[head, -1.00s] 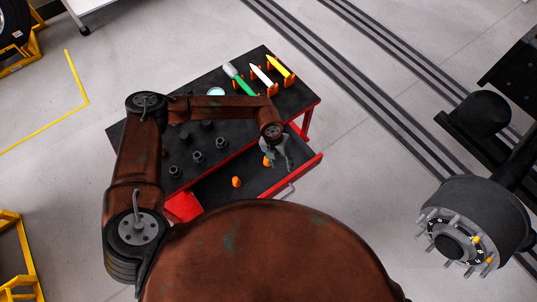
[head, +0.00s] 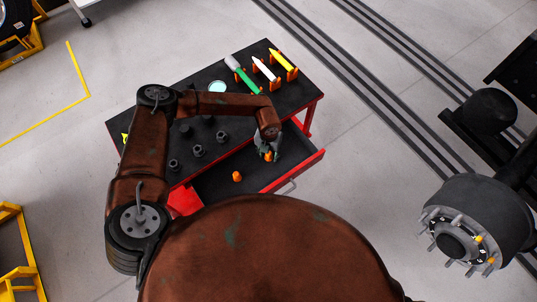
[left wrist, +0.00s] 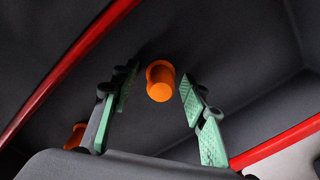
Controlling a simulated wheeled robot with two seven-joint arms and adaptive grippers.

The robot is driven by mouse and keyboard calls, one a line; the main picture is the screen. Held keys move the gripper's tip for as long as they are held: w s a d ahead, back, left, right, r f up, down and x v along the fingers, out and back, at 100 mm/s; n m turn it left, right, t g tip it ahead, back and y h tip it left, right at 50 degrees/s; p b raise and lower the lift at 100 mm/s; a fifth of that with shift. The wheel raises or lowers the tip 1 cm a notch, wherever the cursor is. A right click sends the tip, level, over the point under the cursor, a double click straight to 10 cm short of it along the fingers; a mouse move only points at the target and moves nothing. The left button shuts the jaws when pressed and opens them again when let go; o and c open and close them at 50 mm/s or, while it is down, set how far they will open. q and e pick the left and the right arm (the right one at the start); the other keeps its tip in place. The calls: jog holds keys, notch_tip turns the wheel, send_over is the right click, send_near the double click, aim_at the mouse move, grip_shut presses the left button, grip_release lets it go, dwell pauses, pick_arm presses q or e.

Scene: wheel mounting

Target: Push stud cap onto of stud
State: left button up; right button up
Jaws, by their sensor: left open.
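My left gripper (head: 267,150) is over the open drawer of the red and black cart. It also shows in the left wrist view (left wrist: 156,95), open, with green pads. An orange stud cap (left wrist: 160,82) lies between and a little beyond its fingers. That cap is partly hidden by the fingers in the head view (head: 268,157). A second orange cap (head: 237,176) is in the drawer to the left, and also at the lower left of the wrist view (left wrist: 76,136). The wheel hub (head: 452,243) at the right has several bare studs, and yellow-orange caps (head: 478,239) on some.
The cart top (head: 222,107) bears several dark sockets (head: 198,151) and green, white and yellow tools (head: 263,70) in orange holders. The drawer's red front edge (head: 305,166) stands out. Open floor lies between cart and hub.

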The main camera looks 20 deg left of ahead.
pick_arm(q)
jog(key=shift+c, duration=0.5)
jog(key=c, duration=0.7)
jog(key=shift+c, duration=0.2)
jog(key=shift+r, duration=0.6)
notch_tip(320, 180, up, 2)
jog(key=shift+r+p, duration=0.2)
jog(key=shift+p, duration=0.1)
jog(key=s+a+r+p, duration=0.1)
jog(key=s+a+r, duration=0.2)
jog(key=s+r, duration=0.6)
jog(key=s, duration=0.4)
jog(key=shift+s+a+r, duration=0.2)
jog(key=shift+s+a, duration=0.05)
jog(key=shift+a, duration=0.05)
